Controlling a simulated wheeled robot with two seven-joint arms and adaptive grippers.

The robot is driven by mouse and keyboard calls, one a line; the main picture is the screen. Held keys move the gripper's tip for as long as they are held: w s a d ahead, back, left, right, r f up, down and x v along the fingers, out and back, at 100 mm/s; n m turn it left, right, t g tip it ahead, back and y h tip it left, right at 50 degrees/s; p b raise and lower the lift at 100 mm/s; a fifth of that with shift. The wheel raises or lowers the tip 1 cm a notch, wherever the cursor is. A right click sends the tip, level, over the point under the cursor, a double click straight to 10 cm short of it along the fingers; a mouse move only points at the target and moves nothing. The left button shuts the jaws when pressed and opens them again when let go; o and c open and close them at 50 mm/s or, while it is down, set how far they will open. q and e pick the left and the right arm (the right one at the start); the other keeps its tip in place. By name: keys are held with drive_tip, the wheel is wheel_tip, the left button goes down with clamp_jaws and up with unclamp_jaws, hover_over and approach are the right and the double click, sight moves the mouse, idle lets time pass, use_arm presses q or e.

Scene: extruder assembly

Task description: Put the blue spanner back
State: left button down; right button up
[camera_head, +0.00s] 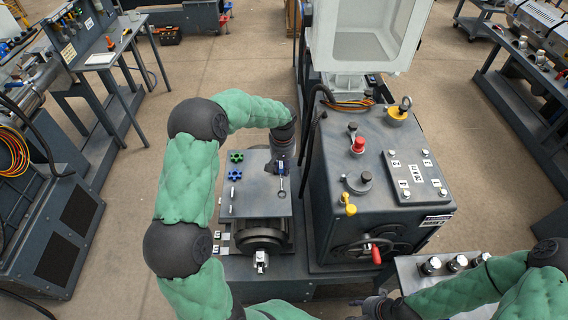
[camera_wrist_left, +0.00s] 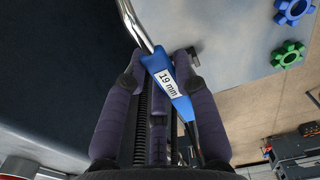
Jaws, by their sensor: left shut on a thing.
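The blue spanner (camera_wrist_left: 180,104), with a "19 mm" label on its blue handle and a bare metal shaft, lies between the fingers of my left gripper (camera_wrist_left: 160,62) in the left wrist view. The fingers are shut on the handle. In the head view my left gripper (camera_head: 281,166) is over the right part of a grey plate (camera_head: 257,205). The spanner's metal end (camera_head: 281,187) points toward the front there. Whether it touches the plate I cannot tell. My right gripper (camera_head: 376,306) is low at the front, partly cut off, its fingers unclear.
A green star-shaped part (camera_head: 236,156) and a blue one (camera_head: 234,175) lie on the plate's left side. Benches stand at both sides, with open floor between.

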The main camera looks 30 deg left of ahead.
use_arm(q)
drive_tip(key=shift+f+b, duration=2.3)
drive_tip(key=shift+f, duration=1.2)
drive_tip(key=shift+f+b, duration=0.65)
drive_tip(key=shift+f, duration=0.4)
drive_tip(key=c, duration=0.9)
unclamp_jaws()
drive_tip(key=shift+r, duration=0.1)
wheel_tip(320, 180, up, 12)
drive_tip(key=shift+w+f, duration=0.1)
